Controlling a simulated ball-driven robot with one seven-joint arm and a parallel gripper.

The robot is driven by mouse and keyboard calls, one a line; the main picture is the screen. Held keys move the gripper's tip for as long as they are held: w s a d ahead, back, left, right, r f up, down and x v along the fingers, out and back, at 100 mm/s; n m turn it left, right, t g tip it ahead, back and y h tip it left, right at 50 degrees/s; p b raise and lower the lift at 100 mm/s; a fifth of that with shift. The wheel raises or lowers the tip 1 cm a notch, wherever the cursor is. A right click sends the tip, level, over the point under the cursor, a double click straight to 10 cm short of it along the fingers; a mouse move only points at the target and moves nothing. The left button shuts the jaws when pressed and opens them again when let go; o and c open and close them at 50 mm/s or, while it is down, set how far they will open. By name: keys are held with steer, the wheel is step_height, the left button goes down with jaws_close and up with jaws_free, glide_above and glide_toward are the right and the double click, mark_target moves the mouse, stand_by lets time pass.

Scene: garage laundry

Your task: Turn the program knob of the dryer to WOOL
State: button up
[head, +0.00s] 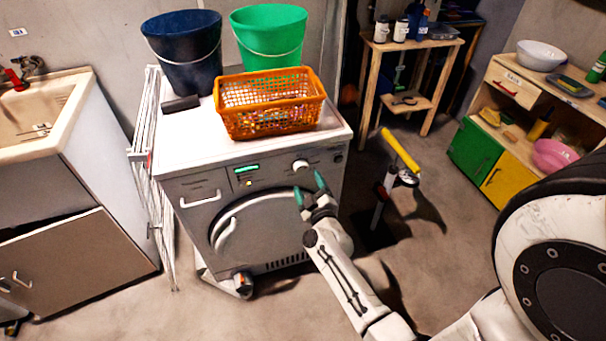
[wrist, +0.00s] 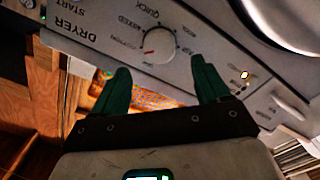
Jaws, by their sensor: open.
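The dryer (head: 262,205) stands against the wall, its control panel along the upper front. Its white round program knob (head: 300,165) is at the right of the panel. The knob (wrist: 159,43) also shows in the wrist view, with printed labels around it, seen upside down. A small red mark is at its lower left, near a label that looks like COTTONS. I cannot make out WOOL surely. My gripper (head: 309,186) is open and empty, with green fingers, just in front of the panel below the knob. In the wrist view, the knob lies beyond and between the fingertips (wrist: 160,66), apart from them.
An orange basket (head: 236,122), a blue bucket (head: 183,78) and a green bucket (head: 270,48) are on the dryer top. A folded drying rack (head: 150,185) stands at its left. A yellow-handled tool (head: 399,150) stands on the floor to the right. The dryer's door handle (head: 222,235) is below the panel.

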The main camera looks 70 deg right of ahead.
mark_target(301, 170)
steer(key=b+x, duration=0.1)
steer(key=x, duration=0.5)
steer(key=shift+a, duration=0.1)
steer(key=c, duration=1)
